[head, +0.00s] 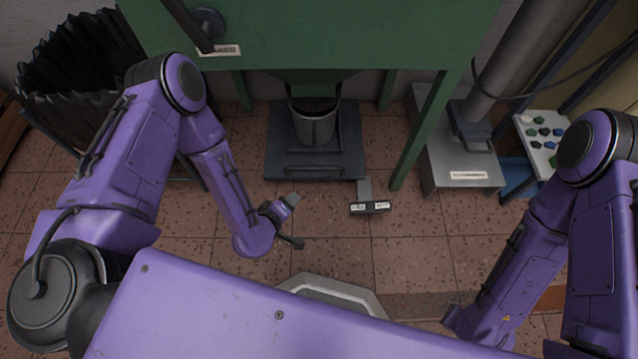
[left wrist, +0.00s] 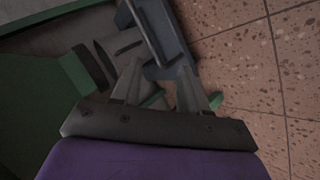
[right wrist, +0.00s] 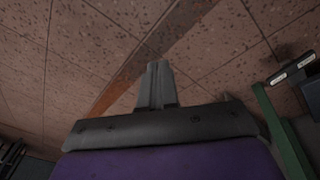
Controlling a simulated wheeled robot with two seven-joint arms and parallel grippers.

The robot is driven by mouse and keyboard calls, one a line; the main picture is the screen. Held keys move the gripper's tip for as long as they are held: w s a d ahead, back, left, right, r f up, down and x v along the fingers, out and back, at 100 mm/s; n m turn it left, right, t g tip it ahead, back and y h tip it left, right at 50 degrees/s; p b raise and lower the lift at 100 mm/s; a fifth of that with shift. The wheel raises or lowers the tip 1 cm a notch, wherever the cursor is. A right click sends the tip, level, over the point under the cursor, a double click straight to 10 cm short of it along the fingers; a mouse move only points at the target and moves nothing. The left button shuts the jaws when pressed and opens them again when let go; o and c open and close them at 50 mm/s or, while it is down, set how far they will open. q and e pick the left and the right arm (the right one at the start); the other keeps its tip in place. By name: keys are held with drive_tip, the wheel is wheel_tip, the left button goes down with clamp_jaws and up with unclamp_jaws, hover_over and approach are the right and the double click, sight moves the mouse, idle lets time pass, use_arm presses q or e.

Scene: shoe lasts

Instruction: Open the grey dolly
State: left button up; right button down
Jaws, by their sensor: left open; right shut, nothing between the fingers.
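The grey dolly (head: 345,160) is a flat, dark blue-grey platform on the floor under the green machine. A thin bar runs across its front, and a grey cylindrical bucket (head: 314,128) stands on it. My left gripper (head: 292,202) is low over the floor, in front of the dolly and apart from it. In the left wrist view the left gripper (left wrist: 160,72) is open and empty, with the dolly (left wrist: 172,45) and bucket (left wrist: 120,48) beyond its fingers. My right gripper (right wrist: 157,68) is shut and empty above bare floor; it is hidden in the head view.
A T-shaped grey piece with a labelled dark end (head: 370,208) lies at the dolly's front right. The green machine (head: 330,35) stands over the dolly on legs. A grey metal box (head: 460,165) is to the right, a dark ribbed bin (head: 85,65) to the left.

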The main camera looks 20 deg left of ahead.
use_arm(q)
drive_tip(key=w+d+f+n+t+b, duration=0.1)
drive_tip(key=w+f+n+t+b, duration=0.2)
drive_tip(key=w+f+b, duration=0.5)
drive_tip(key=w+d+f+n+t+b, duration=0.1)
drive_tip(key=w+f+n+t+b, duration=0.1)
drive_tip(key=w+b, duration=0.8)
drive_tip(key=w+f+t, duration=0.1)
drive_tip(key=w+f, duration=0.1)
drive_tip(key=w, duration=0.2)
drive_tip(key=shift+f+h, duration=0.3)
drive_tip(key=shift+f, duration=0.05)
clamp_jaws()
use_arm(e)
drive_tip(key=s+d+f+n+g, duration=0.1)
drive_tip(key=f+n, duration=0.1)
drive_tip(key=f, duration=0.8)
drive_tip(key=s+d+f+n+g, duration=0.1)
drive_tip(key=s+f, duration=0.1)
drive_tip(key=f, duration=0.9)
drive_tip(key=shift+d+f+n+g, duration=0.15)
drive_tip(key=shift+d+n+g, duration=0.15)
drive_tip(key=shift+d+n, duration=0.1)
